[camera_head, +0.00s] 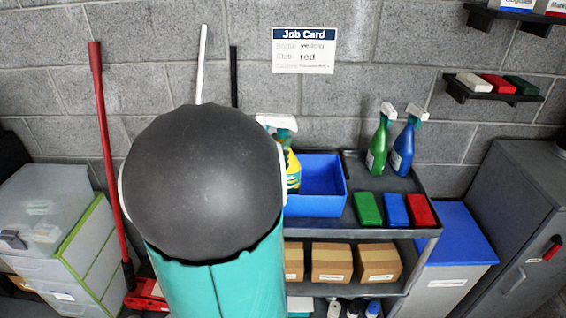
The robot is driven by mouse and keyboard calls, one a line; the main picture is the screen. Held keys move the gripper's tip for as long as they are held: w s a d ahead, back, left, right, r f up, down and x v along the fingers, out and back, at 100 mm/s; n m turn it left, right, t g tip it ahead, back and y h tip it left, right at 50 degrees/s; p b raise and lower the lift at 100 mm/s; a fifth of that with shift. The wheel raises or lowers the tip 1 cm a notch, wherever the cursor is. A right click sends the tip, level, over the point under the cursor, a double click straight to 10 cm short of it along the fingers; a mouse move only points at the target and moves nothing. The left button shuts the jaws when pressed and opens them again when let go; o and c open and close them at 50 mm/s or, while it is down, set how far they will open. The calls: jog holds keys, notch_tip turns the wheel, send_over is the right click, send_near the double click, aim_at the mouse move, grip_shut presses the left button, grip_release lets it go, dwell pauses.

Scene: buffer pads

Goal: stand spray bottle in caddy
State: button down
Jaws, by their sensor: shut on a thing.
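A yellow spray bottle (293,170) with a white and teal spray head shows upright beside my arm, which hides its left part. The blue caddy (318,207) is an open bin on the cart's top shelf, its left end hidden by my arm. The bottle overlaps the caddy's left part in the picture. I cannot tell whether it stands inside or is held above. My gripper is hidden behind my own large dark and teal arm links. A job card (303,50) on the wall reads "yellow" and "red".
A green spray bottle (379,145) and a blue one (403,150) stand on the cart (350,232) right of the caddy. Green (367,209), blue (396,209) and red (420,210) blocks lie in front. Drawers (60,225) stand left, a grey cabinet (515,220) right.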

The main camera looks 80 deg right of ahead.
jog(key=shift+f, duration=2.45)
jog(key=c, duration=1.1)
grip_release()
jog(key=shift+f, duration=0.1)
